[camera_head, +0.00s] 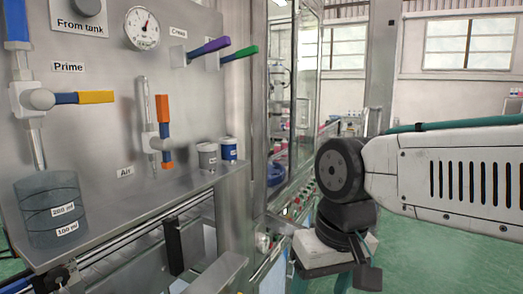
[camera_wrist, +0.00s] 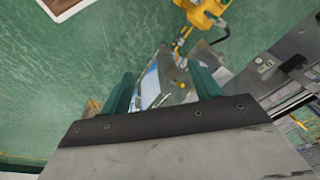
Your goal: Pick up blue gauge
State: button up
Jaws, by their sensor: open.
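The blue gauge (camera_head: 229,149) is a small blue cylinder with a white label. It stands upright at the right end of the steel shelf, beside a similar grey gauge (camera_head: 207,157). My gripper (camera_head: 357,276) points down to the right of the shelf, well apart from both gauges. In the wrist view, its two green fingers (camera_wrist: 163,88) are spread apart, with no gauge seen between them. The blue gauge cannot be made out in the wrist view.
The steel panel behind the shelf carries a yellow-handled valve (camera_head: 93,97), an orange-handled valve (camera_head: 163,112), purple (camera_head: 208,47) and green (camera_head: 244,52) levers, and a dial (camera_head: 142,28). The shelf's middle is clear.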

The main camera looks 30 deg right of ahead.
jog(key=w+a+r+m+t+y, duration=0.1)
jog(key=w+a+r+m+y, duration=0.1)
jog(key=w+r+m, duration=0.35)
jog(key=m+t+y, duration=0.4)
jog(key=m+t, duration=0.3)
jog(key=m, duration=1.4)
send_near(235, 145)
jog(key=w+a+f, duration=0.2)
jog(key=a+f, duration=0.1)
jog(key=shift+w+a+f+m, duration=0.1)
jog(key=shift+w+a+m, duration=0.1)
jog(key=shift+w, duration=0.4)
jog(key=shift+w+a+f+m, duration=0.15)
jog(key=shift+w, duration=0.5)
jog(key=x, duration=0.5)
jog(key=shift+w+f, duration=0.25)
jog(key=shift+w, duration=0.15)
jog(key=c, duration=1.2)
